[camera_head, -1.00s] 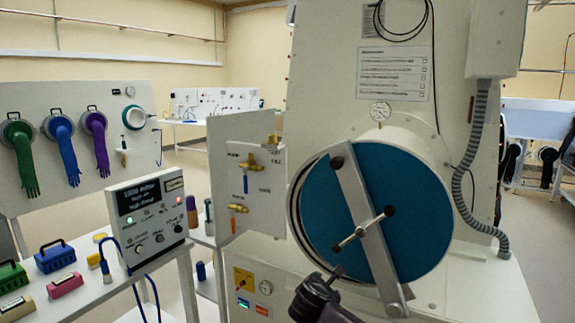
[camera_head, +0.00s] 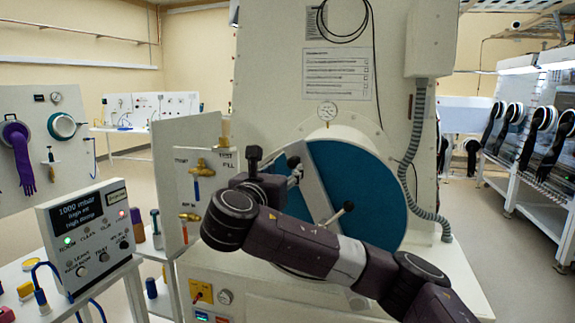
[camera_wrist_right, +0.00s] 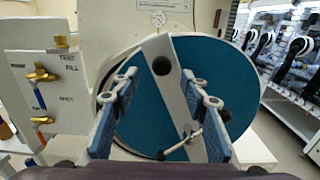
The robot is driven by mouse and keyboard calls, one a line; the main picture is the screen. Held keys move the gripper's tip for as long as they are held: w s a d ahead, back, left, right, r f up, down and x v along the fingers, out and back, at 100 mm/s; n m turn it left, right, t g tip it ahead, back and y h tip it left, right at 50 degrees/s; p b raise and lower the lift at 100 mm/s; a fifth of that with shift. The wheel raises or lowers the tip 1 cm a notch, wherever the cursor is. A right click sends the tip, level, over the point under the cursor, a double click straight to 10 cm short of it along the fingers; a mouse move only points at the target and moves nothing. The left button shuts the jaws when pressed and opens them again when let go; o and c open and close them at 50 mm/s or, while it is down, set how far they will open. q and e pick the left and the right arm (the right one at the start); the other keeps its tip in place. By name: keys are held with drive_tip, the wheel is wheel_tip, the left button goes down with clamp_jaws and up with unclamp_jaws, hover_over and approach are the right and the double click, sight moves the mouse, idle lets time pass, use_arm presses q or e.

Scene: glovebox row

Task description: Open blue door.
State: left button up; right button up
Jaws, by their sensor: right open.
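The blue door (camera_head: 385,205) is a round disc closing the white cylindrical chamber port. A grey diagonal bar (camera_head: 316,185) crosses it, with a metal cross handle with dark knobs near the middle. In the right wrist view the blue door (camera_wrist_right: 222,68) fills the centre, with a black knob (camera_wrist_right: 162,66) high on the bar. My right gripper (camera_head: 294,170) is in front of the door; my arm hides the door's lower part. Its jaws (camera_wrist_right: 168,98) are open, with the cross handle (camera_wrist_right: 190,136) showing between them, nearer the right finger. Contact cannot be told. My left gripper is out of view.
A white valve panel (camera_head: 160,150) with brass taps stands close left of the door. A control box (camera_head: 85,235) sits on the left bench. A grey corrugated hose (camera_head: 412,150) runs down at the right. Open floor lies farther right.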

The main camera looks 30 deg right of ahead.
sight(293, 164)
drive_tip(key=p+x, duration=0.2)
drive_tip(key=x, duration=0.4)
drive_tip(key=shift+d, duration=0.35)
drive_tip(key=shift+w+d+f, duration=0.1)
drive_tip(key=shift+w+d, duration=0.2)
drive_tip(key=shift+w, duration=0.1)
drive_tip(key=shift+c, duration=0.2)
clamp_jaws()
